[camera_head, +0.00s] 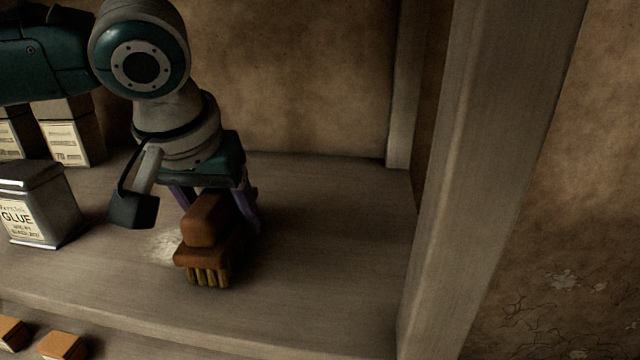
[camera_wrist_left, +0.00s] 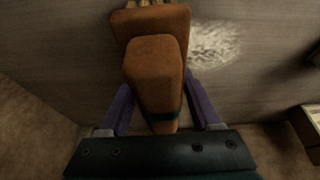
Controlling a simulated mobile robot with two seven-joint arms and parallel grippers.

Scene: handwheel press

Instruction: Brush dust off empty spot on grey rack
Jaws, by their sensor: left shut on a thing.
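My left gripper (camera_head: 220,205) is shut on the handle of a wooden brush (camera_head: 208,240) with brown bristles pointing down. The brush is at or just above the grey rack's shelf (camera_head: 330,250); I cannot tell whether the bristles touch it. A pale dust patch (camera_head: 162,246) lies on the shelf just left of the brush, partly hidden behind it. In the left wrist view the brush (camera_wrist_left: 155,75) sits between the purple fingers, and the dust (camera_wrist_left: 213,44) shows to its right. My right gripper is not in view.
A glue tin (camera_head: 40,205) stands on the shelf at left, with labelled boxes (camera_head: 72,140) behind it. A grey upright post (camera_head: 490,170) bounds the shelf at right. Wooden blocks (camera_head: 62,345) lie on a lower level. The shelf right of the brush is clear.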

